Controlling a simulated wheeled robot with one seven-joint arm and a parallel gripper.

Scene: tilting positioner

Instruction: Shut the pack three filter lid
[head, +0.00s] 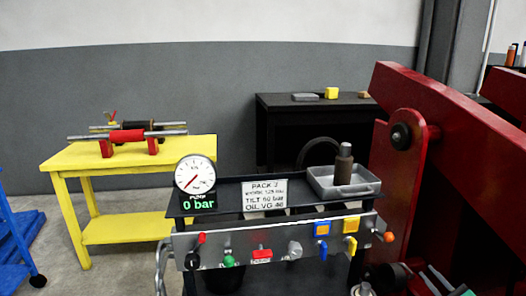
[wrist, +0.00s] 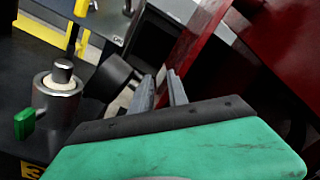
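In the wrist view, a silver cylindrical housing (wrist: 58,100) stands upright with a pale ring and a grey knob at its open top, apparently the filter. A green handle (wrist: 24,122) sits beside it. A tilted black cap (wrist: 115,76), apparently the lid, is swung off to the right of the housing. My gripper (wrist: 160,76) is just right of the cap, its two grey fingers apart with nothing seen between them. I cannot tell if a finger touches the cap. In the head view, the cap (head: 388,277) and my gripper (head: 432,274) show at the lower right.
A black cart (head: 232,190) carries a gauge (head: 195,175), a pack 3 sign (head: 265,195), a grey tray (head: 343,182) and a panel of coloured valves (head: 262,254). Large red machine arms (head: 430,130) rise close at the right. A yellow bench (head: 70,165) stands left.

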